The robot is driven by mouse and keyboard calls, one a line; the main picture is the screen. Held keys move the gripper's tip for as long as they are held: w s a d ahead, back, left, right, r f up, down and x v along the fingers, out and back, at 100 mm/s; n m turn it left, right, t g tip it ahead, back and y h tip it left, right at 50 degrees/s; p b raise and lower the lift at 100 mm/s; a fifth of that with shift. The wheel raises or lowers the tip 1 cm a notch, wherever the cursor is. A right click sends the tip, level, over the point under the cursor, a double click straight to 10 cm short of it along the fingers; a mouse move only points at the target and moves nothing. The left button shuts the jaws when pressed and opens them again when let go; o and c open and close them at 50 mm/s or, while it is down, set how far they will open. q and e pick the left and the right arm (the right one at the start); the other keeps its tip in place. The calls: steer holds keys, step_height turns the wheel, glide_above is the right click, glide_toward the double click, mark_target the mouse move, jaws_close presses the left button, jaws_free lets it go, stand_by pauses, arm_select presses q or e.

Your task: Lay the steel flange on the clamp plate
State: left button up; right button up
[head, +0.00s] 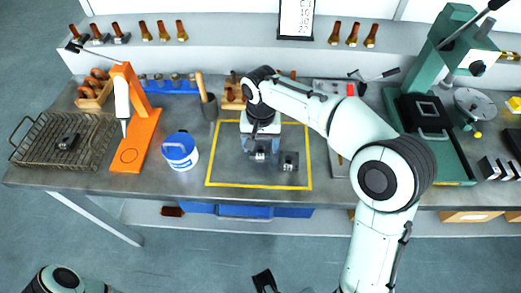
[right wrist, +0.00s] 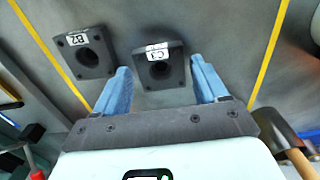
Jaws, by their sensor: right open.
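Two dark metal blocks with round bores lie inside the yellow outline on the bench. In the right wrist view one is labelled B2 (right wrist: 83,50) and the other C3 (right wrist: 160,68). I cannot tell for sure which thing is the steel flange; a round steel disc (head: 475,103) also lies at the right. My right gripper (head: 262,147) is open above the C3 block, its blue fingers to either side of it. The green machine's base (head: 440,160) carries a plate (head: 433,110), perhaps the clamp plate. A dark part at the bottom edge (head: 265,280) may be my left gripper.
A wire basket (head: 40,145), an orange stand (head: 138,140) and a blue-white tub (head: 180,150) stand at the left. My right arm crosses the bench before the green machine. The outlined area's left part is clear.

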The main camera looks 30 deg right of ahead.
steer(key=shift+f, duration=0.55)
arm_select(q)
steer(key=shift+f, duration=0.1)
arm_select(e)
steer(key=shift+r, duration=0.1)
steer(key=c, duration=1.2)
step_height(320, 180, up, 20)
steer(key=p, duration=0.5)
arm_select(q)
step_height(320, 180, up, 7)
steer(key=w+p, duration=0.1)
steer(key=w, duration=0.1)
steer(key=shift+w+f, duration=0.15)
steer(key=shift+w, duration=0.15)
arm_select(e)
steer(key=n, duration=0.3)
glide_above(260, 151)
steer(key=w+a, duration=0.5)
steer(key=w, duration=0.4)
step_height(260, 151, down, 17)
steer(key=shift+f, duration=0.1)
